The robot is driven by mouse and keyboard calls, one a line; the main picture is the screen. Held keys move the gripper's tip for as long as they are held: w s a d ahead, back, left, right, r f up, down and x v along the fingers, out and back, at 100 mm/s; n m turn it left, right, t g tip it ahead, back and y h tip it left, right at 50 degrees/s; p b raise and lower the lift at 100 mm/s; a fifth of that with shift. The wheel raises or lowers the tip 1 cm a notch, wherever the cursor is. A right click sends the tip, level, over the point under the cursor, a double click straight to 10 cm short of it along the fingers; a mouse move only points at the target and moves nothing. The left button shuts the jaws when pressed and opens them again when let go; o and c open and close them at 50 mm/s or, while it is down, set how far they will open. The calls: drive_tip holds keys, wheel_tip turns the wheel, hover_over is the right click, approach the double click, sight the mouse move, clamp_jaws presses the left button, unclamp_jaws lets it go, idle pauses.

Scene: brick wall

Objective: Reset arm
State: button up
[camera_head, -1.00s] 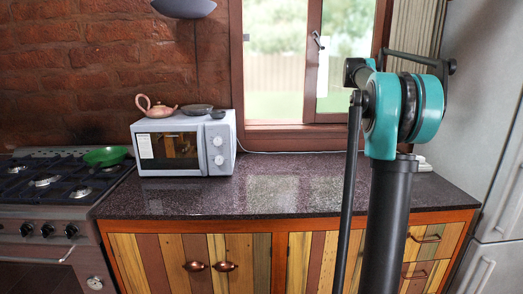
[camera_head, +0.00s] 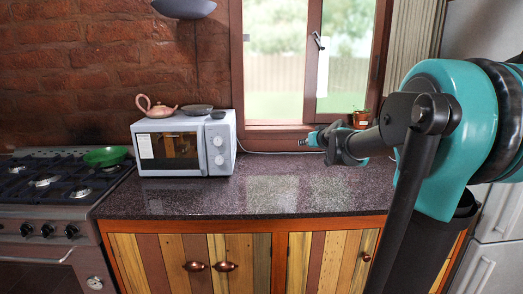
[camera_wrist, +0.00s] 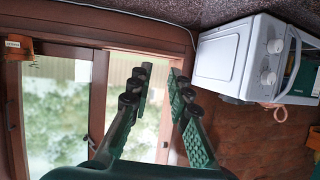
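My arm reaches in from the right of the head view, with its large teal joint close to the camera. My gripper (camera_head: 306,141) is small there, above the counter in front of the window and pointing left, to the right of the microwave. In the wrist view my gripper (camera_wrist: 161,88) shows two dark green, ridged fingers with a gap between them. It is open and nothing is between the fingers.
The white microwave (camera_head: 150,182) stands on the dark counter (camera_head: 240,202), with a pink teapot (camera_head: 156,107) and dark dishes on top. The stove (camera_head: 45,190) holds a green pan (camera_head: 106,156). A small potted plant (camera_head: 361,118) stands by the window. The counter's middle is clear.

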drive_tip(key=s+f+m+g+h, duration=0.1)
drive_tip(key=s+f+g, duration=0.3)
drive_tip(key=s+f, duration=1.1)
drive_tip(key=s+d+f+m+g+h, duration=0.1)
drive_tip(key=s+f+g, duration=0.3)
drive_tip(key=s+f, duration=1.1)
drive_tip(key=s+h, duration=0.1)
drive_tip(key=s, duration=0.5)
drive_tip(key=shift+d+g, duration=0.3)
drive_tip(key=shift+g, duration=0.1)
